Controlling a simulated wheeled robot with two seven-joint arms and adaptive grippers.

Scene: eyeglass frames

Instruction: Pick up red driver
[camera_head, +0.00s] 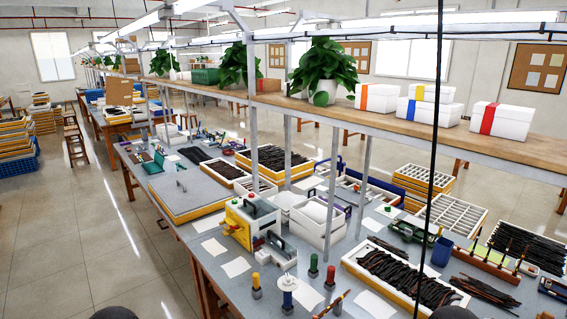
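A red-topped driver (329,278) stands upright on the grey workbench (222,262) near the bottom middle of the head view. A green-topped driver (313,266) stands just left of and behind it. A yellow-topped driver (256,286) stands farther left. A white piece with a blue base (288,292) stands between the yellow and green ones. Neither gripper can be made out. Only dark rounded shapes, probably parts of my arms, show at the bottom edge, left and right.
A tray of dark eyeglass parts (347,259) lies right of the drivers. A yellow-and-white machine (250,220) stands behind them on the left. White paper sheets (308,296) lie around. A brush-like tool (333,303) lies in front. A shelf (390,122) runs above the bench.

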